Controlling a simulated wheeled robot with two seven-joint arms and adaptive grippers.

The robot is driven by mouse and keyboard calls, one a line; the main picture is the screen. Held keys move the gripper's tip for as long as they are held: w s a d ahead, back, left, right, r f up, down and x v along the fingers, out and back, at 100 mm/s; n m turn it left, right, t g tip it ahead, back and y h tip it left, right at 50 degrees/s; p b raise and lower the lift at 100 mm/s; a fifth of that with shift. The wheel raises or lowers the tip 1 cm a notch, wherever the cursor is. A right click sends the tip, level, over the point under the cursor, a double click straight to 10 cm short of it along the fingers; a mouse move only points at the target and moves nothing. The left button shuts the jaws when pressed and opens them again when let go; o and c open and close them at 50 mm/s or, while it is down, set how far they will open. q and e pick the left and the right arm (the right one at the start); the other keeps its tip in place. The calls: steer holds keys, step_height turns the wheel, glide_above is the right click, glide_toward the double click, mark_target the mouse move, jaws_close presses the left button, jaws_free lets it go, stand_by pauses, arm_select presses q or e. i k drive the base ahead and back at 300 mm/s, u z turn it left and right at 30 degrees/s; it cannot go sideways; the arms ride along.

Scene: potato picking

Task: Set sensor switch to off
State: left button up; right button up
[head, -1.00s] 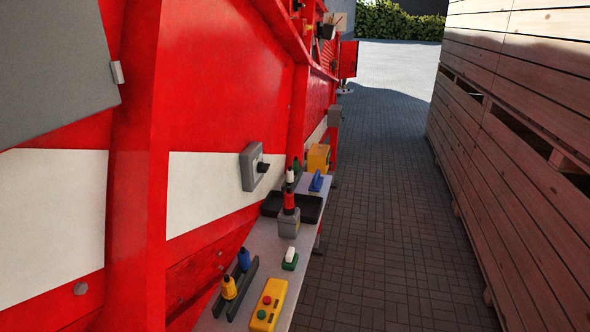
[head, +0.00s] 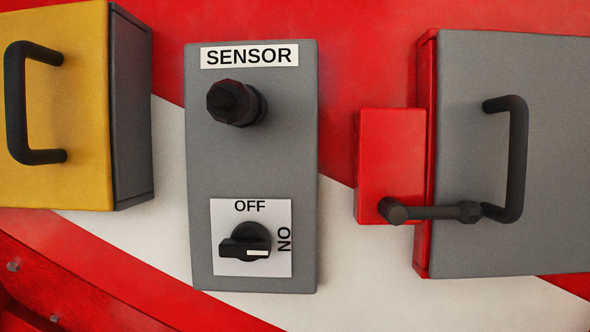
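The grey sensor box (head: 250,160) is mounted on the red and white wall in the middle of the head view, with a white label (head: 249,54) reading SENSOR at its top. The black rotary sensor switch (head: 246,243) sits on a white plate (head: 226,268) low on the box. OFF is printed above the knob and ON, turned sideways, at its right. The knob's handle lies nearly level, and its white mark points right, toward ON. Neither of my grippers is in view.
A black connector (head: 237,103) sticks out above the switch. A yellow box (head: 75,110) with a black handle is at left. At right is a grey-fronted box (head: 470,70) with a black handle, beside a red block (head: 390,150) and a dark lever (head: 430,212).

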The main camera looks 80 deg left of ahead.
mark_target(250, 242)
steer(key=k, duration=0.1)
steer(key=u, duration=2.6)
